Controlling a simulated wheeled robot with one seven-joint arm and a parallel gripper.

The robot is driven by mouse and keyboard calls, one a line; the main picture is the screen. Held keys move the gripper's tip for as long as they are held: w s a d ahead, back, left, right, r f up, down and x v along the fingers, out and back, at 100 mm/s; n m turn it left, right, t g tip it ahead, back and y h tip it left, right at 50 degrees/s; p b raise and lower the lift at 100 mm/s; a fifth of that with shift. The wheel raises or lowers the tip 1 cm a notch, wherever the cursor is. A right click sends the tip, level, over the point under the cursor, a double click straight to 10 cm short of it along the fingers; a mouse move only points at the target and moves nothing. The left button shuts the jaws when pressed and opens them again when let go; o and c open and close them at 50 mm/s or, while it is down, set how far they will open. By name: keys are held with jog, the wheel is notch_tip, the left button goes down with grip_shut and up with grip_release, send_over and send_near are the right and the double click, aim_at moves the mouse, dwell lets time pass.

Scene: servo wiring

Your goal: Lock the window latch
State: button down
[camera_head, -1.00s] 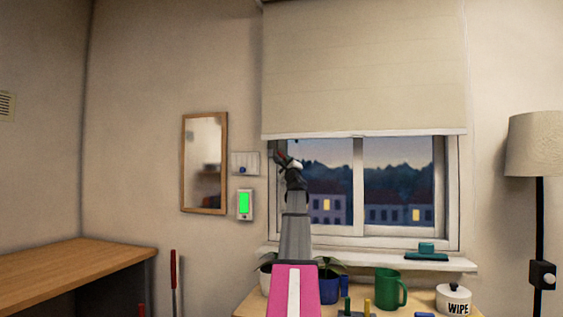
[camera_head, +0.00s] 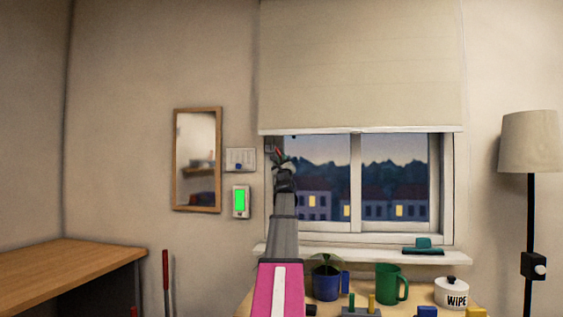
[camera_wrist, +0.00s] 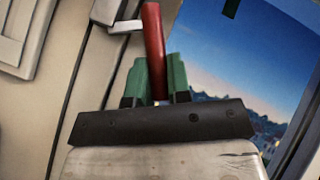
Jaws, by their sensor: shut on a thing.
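The window (camera_head: 357,232) has a pale frame and stands on the back wall. In the wrist view, the latch's red handle (camera_wrist: 153,45) rises from between my gripper's green fingers, close to a pale metal mount (camera_wrist: 126,26) on the frame. My gripper (camera_wrist: 158,82) is shut on the red handle. In the head view, my gripper (camera_head: 280,158) is at the upper left of the window, just below the blind, with a bit of red at its tip. My arm and fingers hide most of the latch there.
A roller blind (camera_head: 362,70) covers the upper window. A mirror (camera_head: 198,160), a white panel (camera_head: 240,160) and a green-screened device (camera_head: 240,201) hang to the left. Below are a sill (camera_head: 375,254), a potted plant (camera_head: 326,283), a green mug (camera_head: 390,284) and a WIPE jar (camera_head: 452,292).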

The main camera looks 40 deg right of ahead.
jog(key=c, duration=1.1)
grip_release()
jog(key=shift+a+f, duration=0.1)
jog(key=v, duration=1)
jog(key=shift+s+f, duration=0.25)
